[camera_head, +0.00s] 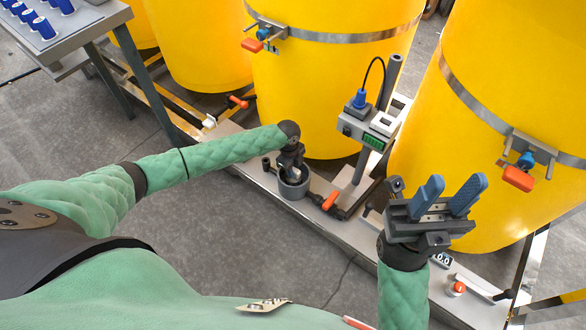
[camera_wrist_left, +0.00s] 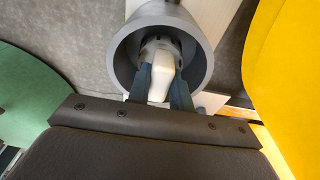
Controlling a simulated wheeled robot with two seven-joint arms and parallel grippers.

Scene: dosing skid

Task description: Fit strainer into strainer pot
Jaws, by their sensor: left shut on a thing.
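The strainer pot (camera_head: 292,190) is a grey open-topped cylinder on the skid's metal base, and in the left wrist view its thick grey rim (camera_wrist_left: 203,55) fills the upper middle. My left gripper (camera_head: 293,170) points down into the pot's mouth. In the wrist view its two dark fingers (camera_wrist_left: 165,90) are shut on the white top of the strainer (camera_wrist_left: 160,78). The strainer's round grey body is inside the pot's mouth; its lower part and how deep it sits are hidden. My right gripper (camera_head: 446,196) is open and empty, raised at the right with its blue fingers apart.
An orange-handled valve (camera_head: 331,200) and dark pipe adjoin the pot on its right. A post with a green-display controller (camera_head: 374,142) stands behind. Large yellow tanks (camera_head: 310,90) line the back. A table with blue-capped vials (camera_head: 44,28) is at upper left.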

